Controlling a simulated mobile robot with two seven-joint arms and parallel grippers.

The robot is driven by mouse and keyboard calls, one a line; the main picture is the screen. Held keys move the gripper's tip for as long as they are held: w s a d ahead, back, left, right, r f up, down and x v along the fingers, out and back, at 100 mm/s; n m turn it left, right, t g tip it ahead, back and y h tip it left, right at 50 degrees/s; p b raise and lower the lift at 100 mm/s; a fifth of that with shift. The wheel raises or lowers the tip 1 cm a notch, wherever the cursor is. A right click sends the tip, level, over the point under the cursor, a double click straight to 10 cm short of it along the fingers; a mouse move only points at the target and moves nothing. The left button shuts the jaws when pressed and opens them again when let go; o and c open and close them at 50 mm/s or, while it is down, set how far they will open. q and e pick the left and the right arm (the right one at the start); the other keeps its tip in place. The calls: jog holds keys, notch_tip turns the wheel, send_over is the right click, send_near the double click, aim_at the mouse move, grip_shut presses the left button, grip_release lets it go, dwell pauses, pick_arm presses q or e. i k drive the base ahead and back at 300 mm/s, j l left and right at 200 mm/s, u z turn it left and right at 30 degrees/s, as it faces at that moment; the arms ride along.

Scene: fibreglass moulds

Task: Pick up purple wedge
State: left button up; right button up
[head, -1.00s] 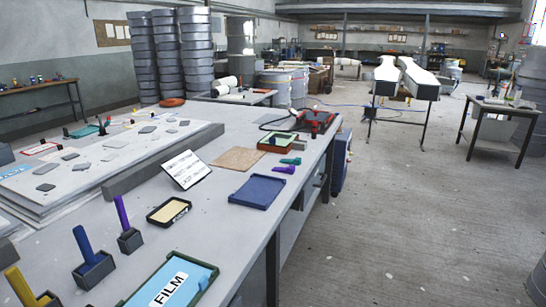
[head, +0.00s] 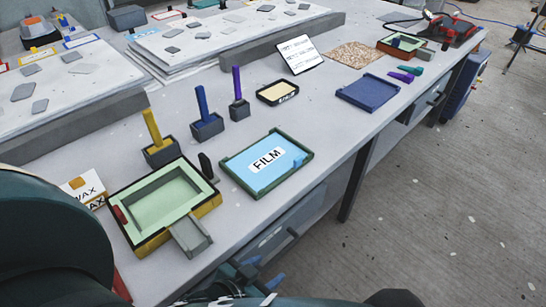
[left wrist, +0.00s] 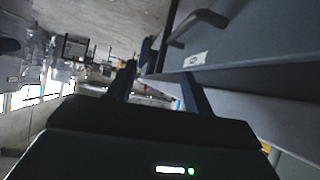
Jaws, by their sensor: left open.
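A tall purple stick (head: 237,84) stands upright in a small grey block on the bench, right of a similar blue one (head: 202,101) and a yellow one (head: 152,129). A small purple piece (head: 400,77) lies flat near the bench's right edge, beside a teal piece (head: 411,70). I cannot tell from shape alone which purple thing is the wedge. My left gripper (head: 262,273) is low at the bench's front edge, far from both. Its two fingers (left wrist: 160,88) are apart and empty in the left wrist view. My right gripper does not show.
A green-lined mould frame (head: 163,200), a blue FILM tray (head: 266,163), a black-rimmed tray (head: 278,92) and a dark blue tray (head: 367,92) lie on the bench. Drawer handles stick out along its front. Open floor lies at the right.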

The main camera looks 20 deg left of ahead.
aim_at(408, 78)
jog(key=l+u, duration=0.1)
jog(key=u, duration=0.35)
jog(key=k+l+u, duration=0.1)
jog(key=u, duration=0.75)
jog(key=k+l+u, duration=0.1)
jog(key=u, duration=0.35)
jog(key=z, duration=1.7)
jog(key=i+l, duration=0.25)
jog(key=i, duration=0.2)
jog(key=i+l, duration=0.3)
jog(key=i, duration=0.15)
jog(key=i+l, duration=0.25)
jog(key=i, duration=0.2)
jog(key=i+l, duration=0.3)
jog(key=i, duration=0.15)
jog(key=i+l, duration=0.25)
jog(key=i, duration=0.2)
